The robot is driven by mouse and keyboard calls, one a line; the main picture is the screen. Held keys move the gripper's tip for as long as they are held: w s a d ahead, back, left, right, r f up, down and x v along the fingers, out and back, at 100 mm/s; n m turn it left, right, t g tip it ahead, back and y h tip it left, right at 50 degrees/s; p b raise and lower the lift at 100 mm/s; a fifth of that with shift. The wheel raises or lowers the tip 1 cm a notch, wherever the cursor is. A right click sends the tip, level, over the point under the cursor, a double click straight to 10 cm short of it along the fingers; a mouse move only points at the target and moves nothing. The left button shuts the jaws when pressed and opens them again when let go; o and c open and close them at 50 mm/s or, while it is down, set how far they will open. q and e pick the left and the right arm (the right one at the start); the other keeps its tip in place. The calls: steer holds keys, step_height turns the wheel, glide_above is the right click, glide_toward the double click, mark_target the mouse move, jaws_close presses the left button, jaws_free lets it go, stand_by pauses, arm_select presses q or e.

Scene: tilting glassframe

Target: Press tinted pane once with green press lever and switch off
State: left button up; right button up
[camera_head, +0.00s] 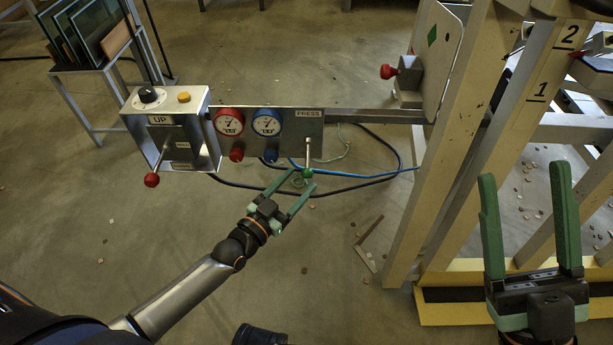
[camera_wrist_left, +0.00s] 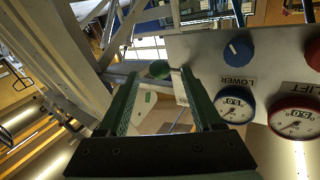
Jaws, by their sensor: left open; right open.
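The press lever (camera_head: 308,153) hangs under the PRESS label and ends in a green knob (camera_head: 307,173). My left gripper (camera_head: 299,179) is open at the green knob. In the left wrist view the knob (camera_wrist_left: 159,69) shows between the two fingertips; contact cannot be told. My right gripper (camera_head: 524,172) is open and empty, in front of the wooden frame. The control box (camera_head: 196,152) carries a black dial (camera_head: 148,95), a yellow button (camera_head: 184,97) and a red-knobbed lever (camera_head: 152,180) under the UP label. I cannot identify the tinted pane in the press.
A red gauge (camera_head: 228,122) and a blue gauge (camera_head: 267,123), with knobs below, sit beside the lever. Blue and black hoses (camera_head: 385,178) lie behind. The wooden frame (camera_head: 440,150) stands right. Glass panes (camera_head: 88,32) lean in a rack at upper left.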

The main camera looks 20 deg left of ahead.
mark_target(304, 177)
arm_select(q)
steer(key=shift+b+x, duration=0.55)
steer(key=shift+x, duration=1.6)
steer(key=shift+c, duration=0.2)
jaws_close()
steer(key=shift+d, duration=0.1)
